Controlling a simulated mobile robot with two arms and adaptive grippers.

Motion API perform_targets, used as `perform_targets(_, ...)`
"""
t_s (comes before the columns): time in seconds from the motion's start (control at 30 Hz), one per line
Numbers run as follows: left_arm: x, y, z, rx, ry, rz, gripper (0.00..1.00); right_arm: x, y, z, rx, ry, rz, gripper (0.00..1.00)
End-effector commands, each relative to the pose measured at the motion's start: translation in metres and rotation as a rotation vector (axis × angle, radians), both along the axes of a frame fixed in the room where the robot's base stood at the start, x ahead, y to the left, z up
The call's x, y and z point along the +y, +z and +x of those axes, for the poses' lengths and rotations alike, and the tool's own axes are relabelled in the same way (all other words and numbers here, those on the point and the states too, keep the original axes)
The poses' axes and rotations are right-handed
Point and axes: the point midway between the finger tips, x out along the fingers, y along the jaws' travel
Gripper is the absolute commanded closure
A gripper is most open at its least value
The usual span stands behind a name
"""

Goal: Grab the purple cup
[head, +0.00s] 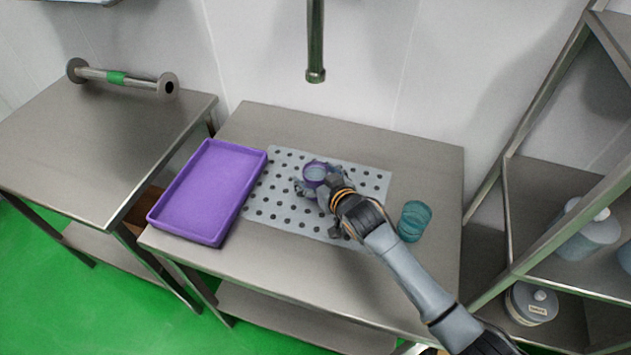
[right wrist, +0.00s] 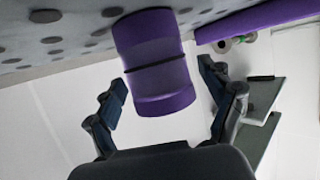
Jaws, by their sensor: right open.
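The purple cup (head: 316,173) stands on the perforated grey plate (head: 290,227) in the middle of the steel table. My right gripper (head: 317,181) is at the cup, partly hiding it in the head view. In the right wrist view the purple cup (right wrist: 155,62) lies between the two spread fingers of my right gripper (right wrist: 165,95). A gap shows on each side of the cup, so the fingers appear apart from it. My left gripper is not in view.
A purple tray (head: 213,188) sits at the table's left. A teal cup (head: 414,221) stands to the right of my right arm. A metal pipe (head: 316,40) hangs above the table's back edge. A shelf with containers (head: 588,235) stands at the right.

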Motion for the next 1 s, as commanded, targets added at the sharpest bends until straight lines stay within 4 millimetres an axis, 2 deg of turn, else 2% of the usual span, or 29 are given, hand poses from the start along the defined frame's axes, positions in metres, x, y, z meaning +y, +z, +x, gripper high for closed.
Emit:
perform_targets(0.27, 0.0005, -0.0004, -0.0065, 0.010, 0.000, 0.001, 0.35, 0.0012, -0.0010, 0.0015, 0.000, 0.000, 0.000, 0.18)
perform_targets(0.6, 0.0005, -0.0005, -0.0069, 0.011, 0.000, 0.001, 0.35, 0.0009, -0.0011, 0.0013, 0.000, 0.000, 0.000, 0.86)
perform_targets(0.87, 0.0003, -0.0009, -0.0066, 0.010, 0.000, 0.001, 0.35, 0.0011, 0.0007, 0.0016, -0.002, 0.000, 0.001, 0.86)
perform_targets(1.0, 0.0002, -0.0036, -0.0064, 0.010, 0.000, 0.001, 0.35, 0.0013, 0.0081, 0.0020, -0.004, 0.001, 0.003, 0.86)
